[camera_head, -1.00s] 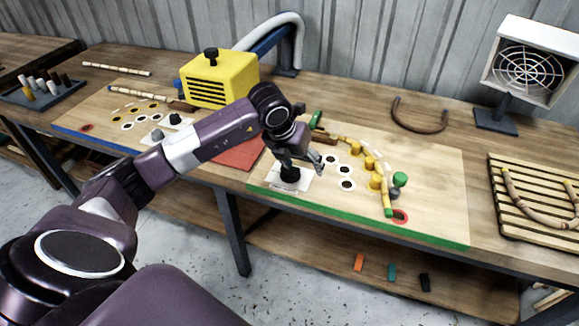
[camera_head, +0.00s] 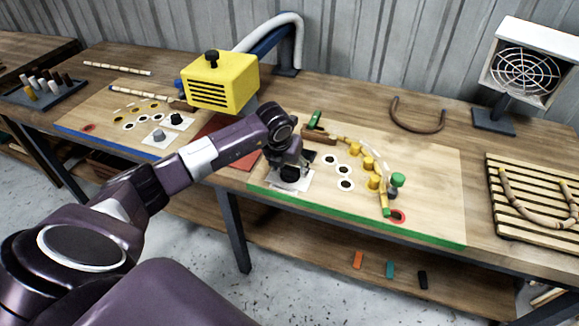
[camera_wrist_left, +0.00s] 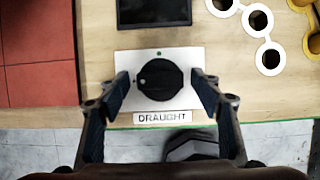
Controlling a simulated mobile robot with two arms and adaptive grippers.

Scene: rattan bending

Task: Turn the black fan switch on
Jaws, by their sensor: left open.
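The black fan switch (camera_wrist_left: 160,80) is a round knob on a white plate (camera_wrist_left: 193,58) in the left wrist view, above a label reading "DRAUGHT". A small light mark shows at the knob's left side, and a small green dot is on the plate above it. In the head view the knob (camera_head: 290,173) is partly covered by my left gripper (camera_head: 291,166). My left gripper (camera_wrist_left: 161,88) is open, with one finger on each side of the knob and a gap showing at each side. The white-framed fan (camera_head: 525,62) stands at the back right. My right gripper is not seen.
A board with a green front edge (camera_head: 357,217) holds yellow pegs and a curved strip right of the switch. A yellow box (camera_head: 220,80) stands behind my arm. A slatted rack (camera_head: 530,232) is at far right. Red tiles (camera_wrist_left: 38,62) lie left of the switch.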

